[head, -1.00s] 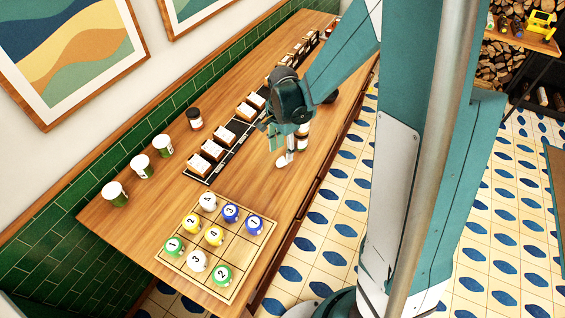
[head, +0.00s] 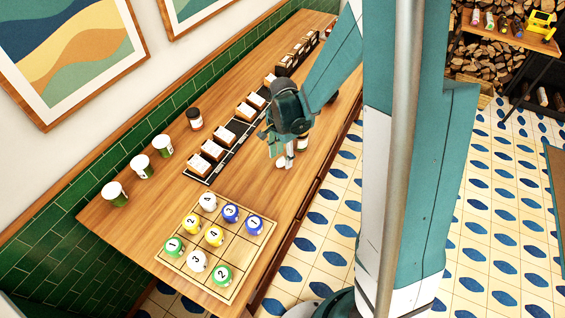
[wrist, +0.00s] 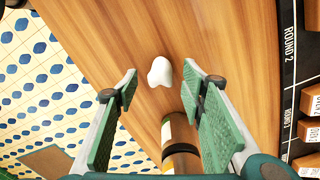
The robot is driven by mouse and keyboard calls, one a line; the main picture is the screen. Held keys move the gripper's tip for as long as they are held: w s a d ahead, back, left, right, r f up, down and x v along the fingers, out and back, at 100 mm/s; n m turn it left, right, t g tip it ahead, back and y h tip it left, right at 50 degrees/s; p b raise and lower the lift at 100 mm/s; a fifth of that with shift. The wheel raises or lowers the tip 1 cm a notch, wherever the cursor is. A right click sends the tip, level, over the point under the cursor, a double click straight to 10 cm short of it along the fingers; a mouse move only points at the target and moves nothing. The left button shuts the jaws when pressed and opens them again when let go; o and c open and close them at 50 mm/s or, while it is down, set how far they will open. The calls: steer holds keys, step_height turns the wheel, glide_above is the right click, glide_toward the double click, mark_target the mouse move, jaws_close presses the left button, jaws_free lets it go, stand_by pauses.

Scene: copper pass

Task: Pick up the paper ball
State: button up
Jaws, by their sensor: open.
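The paper ball (wrist: 160,71) is a small white crumpled lump on the wooden counter. In the wrist view it lies just beyond the fingertips, in line with the gap between them. In the head view the paper ball (head: 281,162) shows low beside the fingers, partly hidden by them. My gripper (wrist: 161,88) is open and empty, with green pads on both fingers. In the head view my gripper (head: 276,148) hangs low over the counter's right part. I cannot tell its exact height above the ball.
A jar with a dark band (wrist: 180,135) stands close by the right finger. A dark board marked with rounds (head: 215,160) holds small boxes to the left. A wooden grid with numbered balls (head: 232,289) lies in front. Several cups (head: 139,166) stand along the wall side.

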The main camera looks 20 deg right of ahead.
steer(key=shift+f, duration=1.25)
steer(key=c, duration=0.7)
